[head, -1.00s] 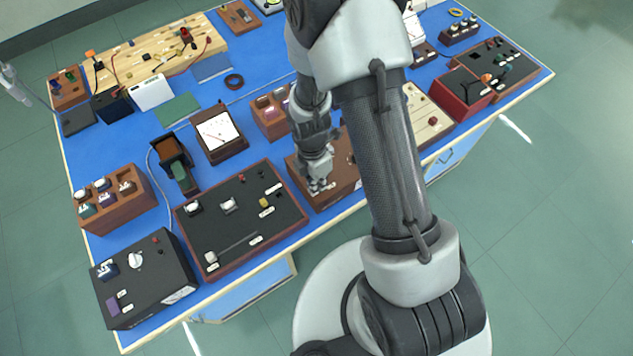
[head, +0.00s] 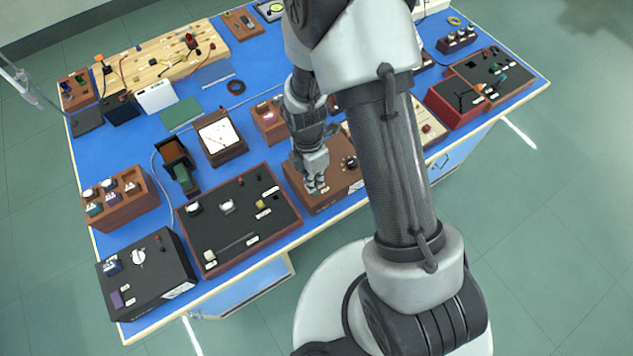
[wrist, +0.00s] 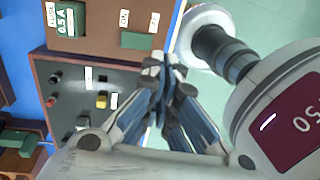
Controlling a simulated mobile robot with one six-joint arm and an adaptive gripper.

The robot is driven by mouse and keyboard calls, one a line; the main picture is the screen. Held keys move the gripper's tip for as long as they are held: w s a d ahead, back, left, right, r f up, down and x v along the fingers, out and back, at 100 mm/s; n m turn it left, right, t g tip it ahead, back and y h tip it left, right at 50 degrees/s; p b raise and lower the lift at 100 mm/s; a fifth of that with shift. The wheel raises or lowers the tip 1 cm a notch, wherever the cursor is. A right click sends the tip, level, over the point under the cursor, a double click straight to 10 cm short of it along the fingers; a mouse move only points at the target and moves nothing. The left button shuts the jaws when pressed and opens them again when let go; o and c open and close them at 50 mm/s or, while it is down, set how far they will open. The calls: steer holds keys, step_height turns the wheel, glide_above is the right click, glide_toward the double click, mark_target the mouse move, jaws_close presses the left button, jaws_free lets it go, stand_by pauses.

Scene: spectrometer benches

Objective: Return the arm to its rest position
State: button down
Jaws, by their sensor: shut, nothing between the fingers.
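My gripper (head: 315,187) hangs above the brown wooden box (head: 335,194) at the front middle of the blue bench. In the wrist view my gripper (wrist: 168,68) has its fingertips together with nothing between them. Below it lie the dark panel (wrist: 62,80) with knobs and part of the brown box (wrist: 95,15) with a green button and white labels. My arm link crosses the head view and hides part of the bench behind it.
Left of the gripper is a dark control panel (head: 225,238) in a wooden frame, with a black box (head: 165,285) beside it. A meter (head: 217,132) and a red box (head: 455,105) also stand on the blue bench top (head: 245,153). Open green floor (head: 560,230) lies at the right.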

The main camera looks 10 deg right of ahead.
step_height(320, 180, up, 7)
steer(key=p, duration=0.1)
steer(key=shift+s, duration=0.35)
steer(key=shift+r, duration=0.15)
step_height(320, 180, up, 11)
steer(key=s+d+m+t+b, duration=0.25)
steer(key=m+b, duration=0.35)
steer(key=m, duration=0.4)
steer(key=s+d+r+m+t+b, duration=0.1)
steer(key=s+r+m+t+b, duration=0.2)
steer(key=s+m, duration=0.7)
steer(key=shift+d+r+m+t+b, duration=0.15)
steer(key=shift+r+m+t+b, duration=0.2)
steer(key=shift+r+m+b, duration=0.45)
